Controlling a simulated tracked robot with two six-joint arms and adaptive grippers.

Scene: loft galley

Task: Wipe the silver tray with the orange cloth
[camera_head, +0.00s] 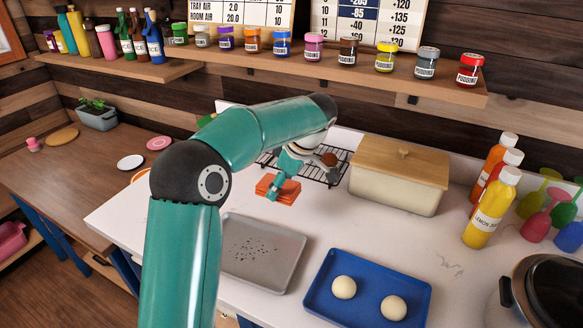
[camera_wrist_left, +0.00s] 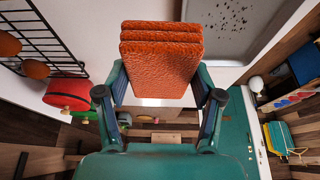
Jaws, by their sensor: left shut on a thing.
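The orange cloth (camera_head: 283,187) is a folded, layered pad. My left gripper (camera_head: 274,191) is shut on it and holds it behind the silver tray, near the wire rack. In the left wrist view the cloth (camera_wrist_left: 160,50) sits between the two fingers of the gripper (camera_wrist_left: 160,88). The silver tray (camera_head: 288,268) lies on the white counter with dark crumbs scattered on it, apart from the cloth. My arm hides its left edge. Part of the tray (camera_wrist_left: 272,14) shows at the upper right of the wrist view. My right gripper is not in view.
A black wire rack (camera_head: 333,178) with brown round items stands behind the cloth. A lidded cream box (camera_head: 397,190) is to its right. A blue tray (camera_head: 325,305) with two pale balls lies right of the silver tray. Bottles (camera_head: 484,218) and a dark pot (camera_head: 553,290) stand farther right.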

